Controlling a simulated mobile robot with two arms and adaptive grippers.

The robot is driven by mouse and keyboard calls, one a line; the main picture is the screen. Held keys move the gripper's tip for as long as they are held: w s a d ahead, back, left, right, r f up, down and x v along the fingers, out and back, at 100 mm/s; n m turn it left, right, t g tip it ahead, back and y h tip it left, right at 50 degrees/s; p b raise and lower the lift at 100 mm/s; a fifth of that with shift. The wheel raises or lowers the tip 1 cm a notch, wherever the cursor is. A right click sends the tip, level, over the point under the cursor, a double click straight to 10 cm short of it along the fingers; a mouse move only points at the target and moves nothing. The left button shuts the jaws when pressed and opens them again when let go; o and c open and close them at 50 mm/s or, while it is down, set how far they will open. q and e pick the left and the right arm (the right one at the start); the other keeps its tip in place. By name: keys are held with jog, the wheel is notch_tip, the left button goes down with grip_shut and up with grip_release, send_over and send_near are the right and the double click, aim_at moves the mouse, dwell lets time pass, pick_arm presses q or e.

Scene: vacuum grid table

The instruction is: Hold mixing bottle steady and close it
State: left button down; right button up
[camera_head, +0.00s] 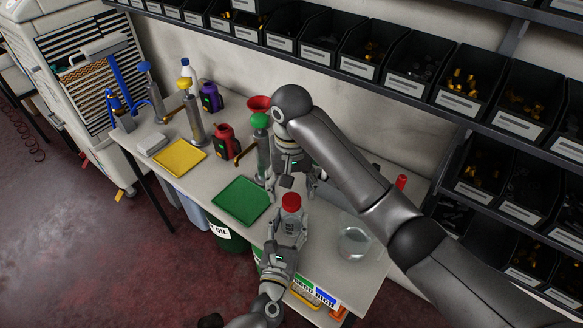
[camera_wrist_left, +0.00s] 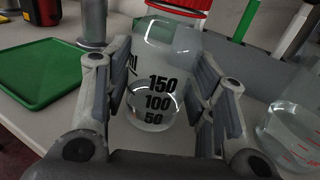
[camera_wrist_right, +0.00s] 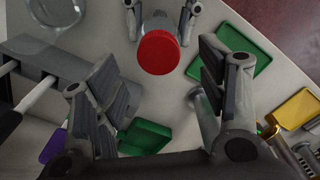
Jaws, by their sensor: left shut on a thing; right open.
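The mixing bottle (camera_wrist_left: 155,85) is clear with black marks 150, 100 and 50. It stands on the table with a red cap on top, seen in the head view (camera_head: 291,202) and the right wrist view (camera_wrist_right: 158,52). My left gripper (camera_head: 290,228) is shut on the bottle's body, its fingers on both sides in the left wrist view (camera_wrist_left: 165,100). My right gripper (camera_head: 285,190) is open and empty, behind and above the bottle. In the right wrist view its fingers (camera_wrist_right: 165,95) are spread, with the red cap beyond them. Whether the cap is fully seated cannot be told.
A green tray (camera_head: 241,200) and a yellow tray (camera_head: 179,157) lie left of the bottle. A glass beaker (camera_head: 354,242) stands to the right. Dispensers and a red container (camera_head: 226,141) stand behind. Shelf bins (camera_head: 415,70) overhang the back.

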notch_tip(320, 180, up, 8)
jog(key=shift+r, duration=0.2)
dwell(0.3)
pick_arm(q)
jog(key=c, duration=0.5)
grip_release()
jog(key=shift+c, duration=0.2)
jog(key=v, duration=1.2)
